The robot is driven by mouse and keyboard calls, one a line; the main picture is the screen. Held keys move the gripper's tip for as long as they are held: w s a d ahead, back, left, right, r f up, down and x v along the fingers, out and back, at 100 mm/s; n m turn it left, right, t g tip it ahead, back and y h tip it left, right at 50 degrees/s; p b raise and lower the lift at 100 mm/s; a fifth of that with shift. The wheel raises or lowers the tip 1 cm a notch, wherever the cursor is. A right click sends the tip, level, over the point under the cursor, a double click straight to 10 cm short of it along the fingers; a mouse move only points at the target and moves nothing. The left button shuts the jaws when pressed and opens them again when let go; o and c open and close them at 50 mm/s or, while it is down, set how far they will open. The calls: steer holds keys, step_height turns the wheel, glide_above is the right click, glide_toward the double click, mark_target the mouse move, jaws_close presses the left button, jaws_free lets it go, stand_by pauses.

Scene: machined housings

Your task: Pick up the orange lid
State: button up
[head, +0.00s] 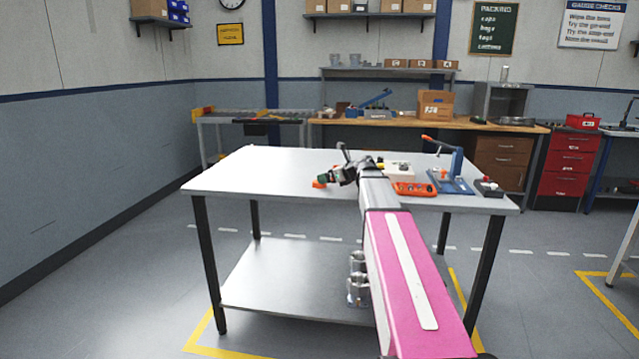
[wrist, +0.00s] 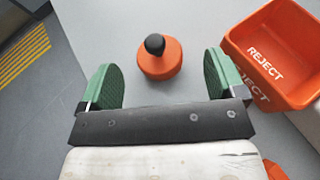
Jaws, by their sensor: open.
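The orange lid (wrist: 160,66) is a round orange disc with a black knob on top. It sits on the light grey table in the wrist view, ahead of my gripper and roughly centred between the fingers. In the head view a bit of orange (head: 319,184) shows beside my gripper, partly hidden by it. My gripper (wrist: 160,82) has two green-padded fingers, spread wide with nothing between the pads. In the head view my gripper (head: 328,177) is low over the left-centre part of the table.
An orange bin marked REJECT (wrist: 262,50) stands close to the right finger. On the table (head: 240,178), an orange tray (head: 414,189), a blue fixture (head: 452,182) and a whitish box (head: 398,170) stand to the right. The table's left part is clear. Its edge shows left in the wrist view.

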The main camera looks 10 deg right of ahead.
steer(key=shift+x, duration=2.6)
steer(key=shift+s+a+f, duration=0.1)
steer(key=shift+s+f, duration=0.05)
steer(key=shift+s, duration=0.05)
steer(key=c, duration=0.9)
